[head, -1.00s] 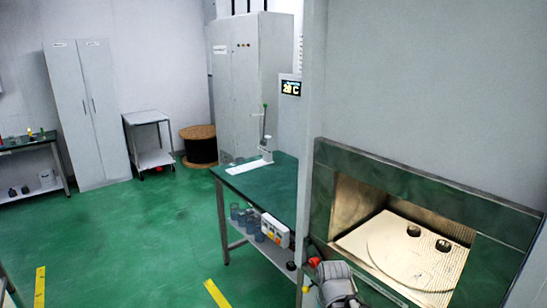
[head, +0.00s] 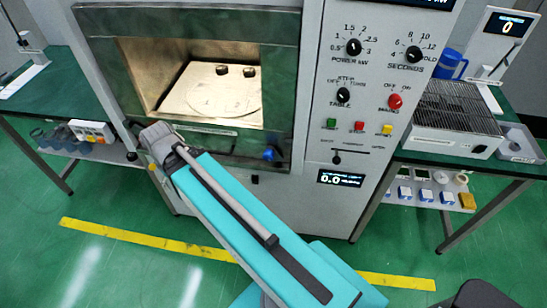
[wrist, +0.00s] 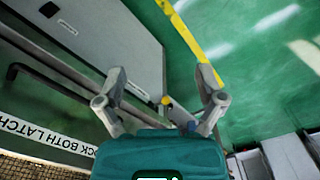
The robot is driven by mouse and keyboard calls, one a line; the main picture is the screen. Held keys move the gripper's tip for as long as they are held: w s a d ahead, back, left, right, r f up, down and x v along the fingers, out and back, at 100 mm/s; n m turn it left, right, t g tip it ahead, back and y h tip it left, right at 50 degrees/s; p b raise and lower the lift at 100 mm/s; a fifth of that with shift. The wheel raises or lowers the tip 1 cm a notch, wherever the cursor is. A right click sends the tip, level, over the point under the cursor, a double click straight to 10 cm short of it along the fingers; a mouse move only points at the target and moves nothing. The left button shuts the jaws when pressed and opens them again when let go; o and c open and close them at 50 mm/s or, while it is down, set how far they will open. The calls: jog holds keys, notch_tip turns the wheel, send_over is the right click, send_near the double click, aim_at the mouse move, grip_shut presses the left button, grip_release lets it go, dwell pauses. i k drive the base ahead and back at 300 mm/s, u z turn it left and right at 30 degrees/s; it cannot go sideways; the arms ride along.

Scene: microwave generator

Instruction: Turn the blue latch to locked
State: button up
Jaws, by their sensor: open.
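The blue latch (head: 269,153) is a small blue knob low on the right side of the green oven front (head: 190,17) in the head view. Its lock position is too small to read. My gripper (wrist: 162,75) is open, with nothing between its fingers in the wrist view. In the head view it is at the lower left of the oven front, well left of the blue latch, and its fingers are mostly hidden. A yellow knob (wrist: 166,101) on a grey piece shows between the fingers in the wrist view. The blue latch is not seen there.
A black bar handle (wrist: 45,82) and a label strip (wrist: 50,131) run beside my gripper. The control panel (head: 375,100) stands right of the oven front. Green benches stand left (head: 45,85) and right (head: 515,120). Yellow floor tape (head: 120,237) crosses open floor.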

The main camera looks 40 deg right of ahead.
aim_at(271, 154)
jog(key=u, duration=0.2)
jog(key=k, duration=1.15)
jog(key=z, duration=0.25)
